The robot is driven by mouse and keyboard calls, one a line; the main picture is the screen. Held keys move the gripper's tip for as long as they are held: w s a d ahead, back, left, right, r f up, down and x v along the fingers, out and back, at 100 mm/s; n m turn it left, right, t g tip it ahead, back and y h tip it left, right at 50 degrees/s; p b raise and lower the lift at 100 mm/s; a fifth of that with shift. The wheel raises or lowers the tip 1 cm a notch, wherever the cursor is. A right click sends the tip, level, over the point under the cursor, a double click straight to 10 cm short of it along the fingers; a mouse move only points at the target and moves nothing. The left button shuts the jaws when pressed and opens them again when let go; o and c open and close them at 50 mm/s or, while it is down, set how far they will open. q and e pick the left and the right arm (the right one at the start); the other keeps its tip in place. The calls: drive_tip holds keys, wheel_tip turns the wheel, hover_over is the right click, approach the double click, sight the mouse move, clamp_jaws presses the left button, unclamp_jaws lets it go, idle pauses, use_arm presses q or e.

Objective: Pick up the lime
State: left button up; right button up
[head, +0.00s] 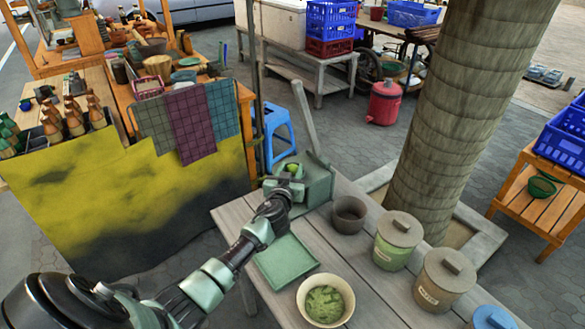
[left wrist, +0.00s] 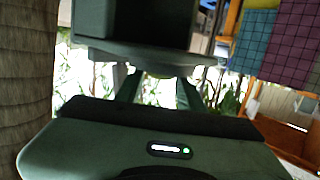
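A small bright green round thing, seemingly the lime (head: 293,169), shows at the far left end of the grey plank table (head: 378,272). It is beside a green box-like device with a wooden lever (head: 317,181). My left gripper (head: 288,178) reaches in from the left and is right at the lime; contact cannot be made out. In the left wrist view, its two fingers (left wrist: 159,91) stand apart with bright background between them, and no lime is visible there. The green device's dark body (left wrist: 140,25) looms just above the fingers. My right gripper is not seen.
A brown clay bowl (head: 349,214), lidded jars (head: 397,240) (head: 444,279), a green tray (head: 286,262) and a cream bowl of green paste (head: 325,300) stand on the table. A thick trunk (head: 459,110) rises behind it. A cloth-draped stall (head: 190,120) is at left.

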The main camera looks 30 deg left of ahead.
use_arm(q)
clamp_jaws()
drive_tip(key=shift+r, duration=0.1)
wheel_tip(320, 180, up, 10)
drive_tip(key=p, duration=0.1)
idle(0.9)
